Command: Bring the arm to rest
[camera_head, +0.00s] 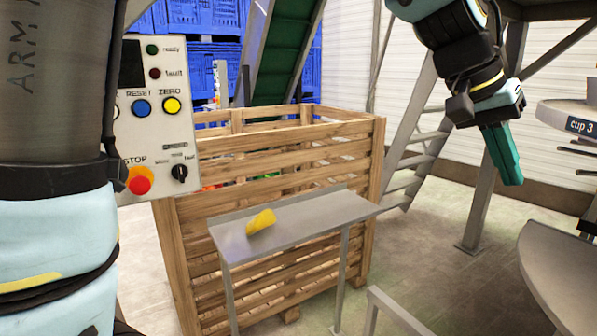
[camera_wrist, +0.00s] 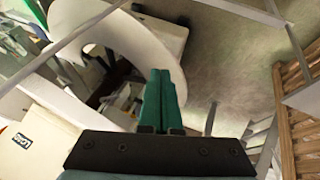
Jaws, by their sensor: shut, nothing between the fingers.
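My gripper (camera_head: 508,176) hangs in the air at the upper right of the head view, pointing down, with its green fingers together and nothing between them. In the wrist view the closed fingers (camera_wrist: 160,78) point away from the camera over floor and a white curved surface. My arm comes down from the top edge above the gripper. The gripper is apart from everything around it.
A grey metal table (camera_head: 290,228) with a yellow object (camera_head: 261,221) stands before a wooden crate (camera_head: 290,135). A control panel (camera_head: 155,120) is at left. A round platform labelled "cup 3" (camera_head: 581,126) and a grey round surface (camera_head: 565,270) are at right. Open floor lies between.

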